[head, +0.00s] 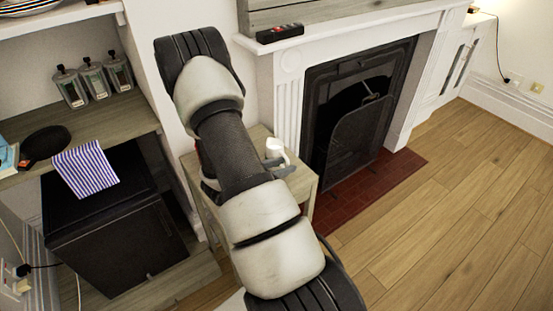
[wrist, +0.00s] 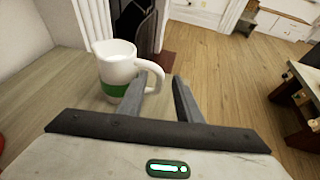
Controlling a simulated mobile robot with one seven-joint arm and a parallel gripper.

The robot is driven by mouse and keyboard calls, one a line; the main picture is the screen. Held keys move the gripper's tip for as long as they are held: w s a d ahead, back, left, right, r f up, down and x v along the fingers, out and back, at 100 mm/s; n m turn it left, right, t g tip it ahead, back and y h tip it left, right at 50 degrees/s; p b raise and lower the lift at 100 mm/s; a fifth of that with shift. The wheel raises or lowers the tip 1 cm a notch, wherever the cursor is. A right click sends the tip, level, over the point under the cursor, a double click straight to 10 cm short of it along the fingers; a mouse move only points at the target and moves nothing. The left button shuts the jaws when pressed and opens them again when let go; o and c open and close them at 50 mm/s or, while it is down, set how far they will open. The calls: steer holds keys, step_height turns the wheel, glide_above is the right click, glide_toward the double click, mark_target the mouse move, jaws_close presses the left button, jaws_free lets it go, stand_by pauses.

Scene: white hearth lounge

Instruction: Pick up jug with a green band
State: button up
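The jug is white with a green band (wrist: 116,70) and stands upright on a small wooden table (wrist: 55,85). Its handle points right, toward my gripper (wrist: 164,76). My gripper is open, with its two fingers apart. In the wrist view the handle's outer part shows between the fingertips, and the left finger overlaps the handle. I cannot tell whether they touch. In the head view only the white top of the jug (head: 274,147) shows beside my gripper, and my arm hides much of the table.
A fireplace (head: 350,125) with a white surround stands just behind the table. A black cabinet (head: 120,250) and shelves with several bottles (head: 95,80) are to the left. A dark remote-like object (head: 280,33) lies on the mantel. Open wooden floor (head: 460,220) lies to the right.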

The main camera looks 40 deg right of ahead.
steer(key=shift+c, duration=0.5)
jaws_close()
step_height(320, 180, up, 10)
steer(key=p, duration=0.2)
